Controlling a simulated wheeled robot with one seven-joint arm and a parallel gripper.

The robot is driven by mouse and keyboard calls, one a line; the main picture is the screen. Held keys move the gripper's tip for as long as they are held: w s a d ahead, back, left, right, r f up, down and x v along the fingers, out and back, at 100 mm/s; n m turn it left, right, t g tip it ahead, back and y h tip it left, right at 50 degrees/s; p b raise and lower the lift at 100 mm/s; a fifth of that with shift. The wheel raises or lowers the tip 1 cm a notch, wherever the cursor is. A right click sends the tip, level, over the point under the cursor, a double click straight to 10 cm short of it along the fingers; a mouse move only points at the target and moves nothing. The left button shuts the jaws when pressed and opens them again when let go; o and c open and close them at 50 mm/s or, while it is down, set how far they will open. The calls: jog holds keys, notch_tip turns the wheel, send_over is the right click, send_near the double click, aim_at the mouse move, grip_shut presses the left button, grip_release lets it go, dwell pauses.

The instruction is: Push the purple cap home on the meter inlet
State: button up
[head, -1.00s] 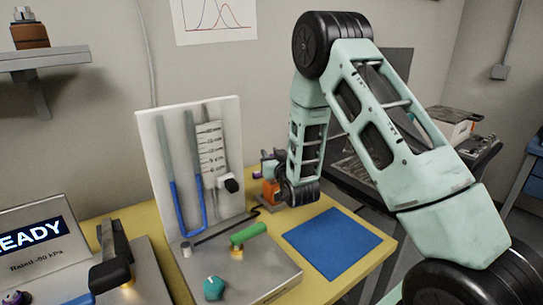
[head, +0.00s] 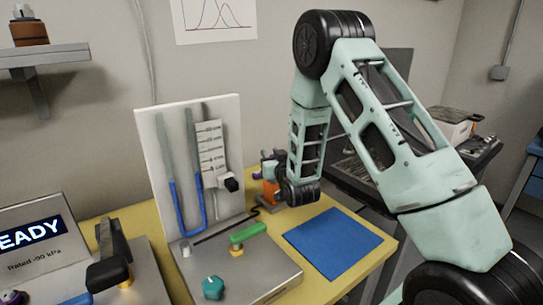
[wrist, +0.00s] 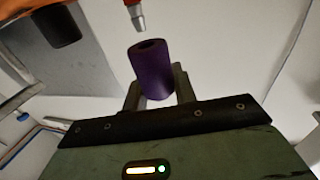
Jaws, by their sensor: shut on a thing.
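The purple cap (wrist: 153,75) is held between my gripper's two fingers (wrist: 154,90) in the wrist view, with its hollow end facing up in the picture. A narrow metal tip (wrist: 136,17) on an orange body shows just above it, apart from the cap in the picture and a little to its left; it looks like the meter inlet. In the head view a small purple spot (head: 256,175) shows beside an orange part (head: 269,192), left of my forearm. My gripper is too small and covered there to read.
A white board with a blue-filled tube (head: 171,205) stands on the yellow table, left of my arm. A metal base with a green handle (head: 248,233) and a teal knob (head: 213,288) is in front. A blue mat (head: 333,243) lies clear at right.

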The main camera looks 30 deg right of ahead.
jog(key=shift+f+b, duration=1.7)
jog(key=o, duration=1)
jog(key=shift+r, duration=0.1)
jog(key=shift+o, duration=0.2)
